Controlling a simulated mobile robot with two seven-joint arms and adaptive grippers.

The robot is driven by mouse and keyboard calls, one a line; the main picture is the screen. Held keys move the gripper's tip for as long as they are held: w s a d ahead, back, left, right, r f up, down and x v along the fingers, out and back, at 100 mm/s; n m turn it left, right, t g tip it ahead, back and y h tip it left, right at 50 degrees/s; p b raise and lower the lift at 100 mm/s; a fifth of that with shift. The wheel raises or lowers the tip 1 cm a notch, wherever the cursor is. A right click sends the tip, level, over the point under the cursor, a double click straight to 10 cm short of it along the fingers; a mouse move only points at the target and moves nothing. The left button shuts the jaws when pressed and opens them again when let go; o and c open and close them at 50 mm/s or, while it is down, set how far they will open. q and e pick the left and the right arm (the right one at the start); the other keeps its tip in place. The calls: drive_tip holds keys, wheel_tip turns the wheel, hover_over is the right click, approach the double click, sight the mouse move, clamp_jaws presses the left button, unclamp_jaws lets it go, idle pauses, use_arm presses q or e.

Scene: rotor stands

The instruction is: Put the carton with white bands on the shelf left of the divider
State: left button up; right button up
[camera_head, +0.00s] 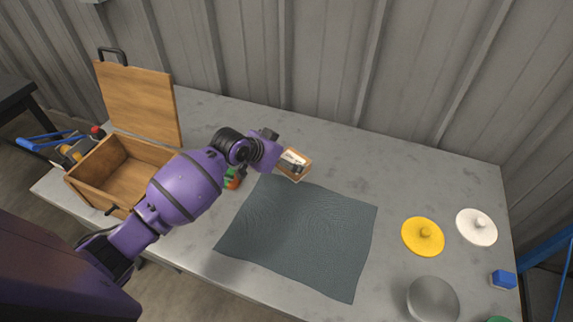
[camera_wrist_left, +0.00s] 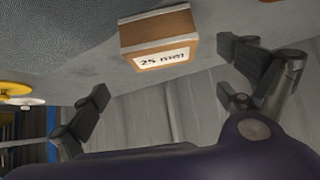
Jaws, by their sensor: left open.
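My left gripper (camera_head: 276,146) reaches over the grey table from the left and is open. In the left wrist view the fingers of my left gripper (camera_wrist_left: 164,68) are spread wide with nothing gripped. A small brown box (camera_head: 294,164) lies just beyond the gripper, beside the dark mat. In the left wrist view this box (camera_wrist_left: 152,44) has a white label reading "25 mm" and lies between the lines of the fingers, apart from them. My right gripper is not in view.
A dark cloth mat (camera_head: 300,235) covers the table's middle. An open wooden chest (camera_head: 92,190) with a raised lid stands left. Yellow (camera_head: 422,238) and white (camera_head: 476,229) knobbed lids, a grey dome (camera_head: 432,299) and a blue block (camera_head: 503,279) are right. The back right is free.

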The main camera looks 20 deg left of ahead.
sight(293, 159)
use_arm(q)
drive_tip(key=x, duration=0.6)
drive_tip(key=shift+s+a+f, duration=0.15)
drive_tip(key=shift+a, duration=0.1)
drive_tip(key=shift+w+d+f, duration=0.1)
drive_tip(key=shift+w+f, duration=0.05)
drive_tip(key=shift+w, duration=0.15)
drive_tip(key=shift+c, duration=0.4)
drive_tip(key=c, duration=1.4)
drive_tip(key=shift+c, duration=0.2)
